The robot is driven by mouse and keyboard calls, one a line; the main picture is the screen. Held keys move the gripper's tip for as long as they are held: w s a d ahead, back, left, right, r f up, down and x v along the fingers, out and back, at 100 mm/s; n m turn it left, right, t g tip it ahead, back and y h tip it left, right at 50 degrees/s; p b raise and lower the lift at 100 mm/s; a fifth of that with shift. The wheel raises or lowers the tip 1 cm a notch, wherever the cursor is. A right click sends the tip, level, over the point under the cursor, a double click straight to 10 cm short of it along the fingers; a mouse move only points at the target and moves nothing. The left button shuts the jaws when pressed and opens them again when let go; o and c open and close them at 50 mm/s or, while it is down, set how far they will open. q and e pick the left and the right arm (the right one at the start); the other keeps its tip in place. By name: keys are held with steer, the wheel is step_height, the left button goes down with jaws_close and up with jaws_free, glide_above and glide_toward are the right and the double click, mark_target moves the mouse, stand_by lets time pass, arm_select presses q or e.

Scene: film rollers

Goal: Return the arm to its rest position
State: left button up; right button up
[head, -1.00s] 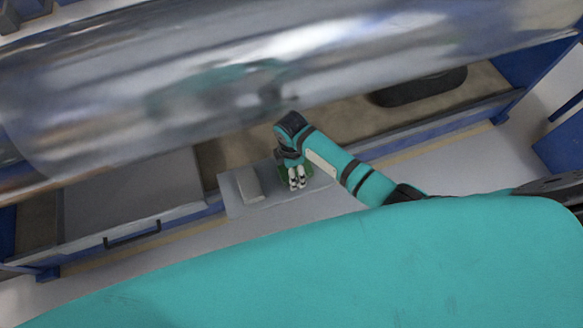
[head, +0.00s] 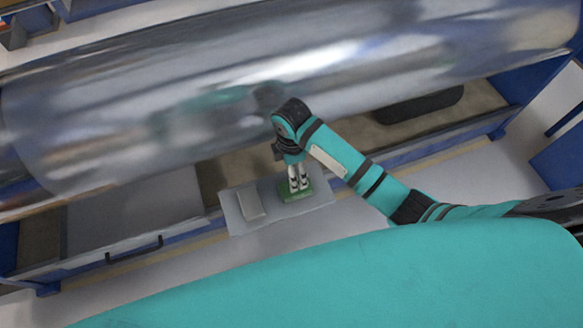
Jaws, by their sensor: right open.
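My right arm comes in from the right, teal with black bands, and bends down at the wrist. My right gripper (head: 299,179) points down over a green block (head: 293,196) that lies on a small grey shelf (head: 290,212). The fingers are open and overlap the green block in this view; I cannot tell whether they touch it. My left gripper is not in view.
A large shiny film roller (head: 400,70) spans the bench behind the gripper, close to my wrist. A small grey box (head: 250,204) is on the shelf left of the green block. A grey cabinet with a black handle (head: 134,249) is at left. A dark oval item (head: 420,103) lies under the roller.

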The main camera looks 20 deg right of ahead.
steer(key=s+m+t+y, duration=0.1)
steer(key=s+m, duration=0.5)
steer(key=s, duration=0.3)
steer(key=s+d+r+m+t, duration=0.3)
steer(key=s+d+r+m, duration=0.4)
steer(key=s+m, duration=0.35)
step_height(320, 180, down, 15)
steer(key=w+g, duration=0.1)
steer(key=w, duration=0.1)
steer(key=s+f+p, duration=0.1)
steer(key=s+f, duration=0.5)
steer(key=f, duration=0.4)
steer(key=s+d+f+g+p, duration=0.1)
steer(key=s+f, duration=0.5)
steer(key=f, duration=0.4)
steer(key=shift+s+d+f+g+h, duration=0.15)
steer(key=shift+f+g+h, duration=0.15)
steer(key=shift+h, duration=0.1)
steer(key=shift+n, duration=0.25)
steer(key=s+f, duration=0.1)
steer(key=s, duration=0.1)
steer(key=s+d+f, duration=0.1)
steer(key=s, duration=0.2)
steer(key=s+f, duration=0.2)
steer(key=shift+s+d+p, duration=0.3)
steer(key=shift+s+p, duration=0.05)
steer(key=shift+p, duration=0.05)
steer(key=shift+c, duration=0.2)
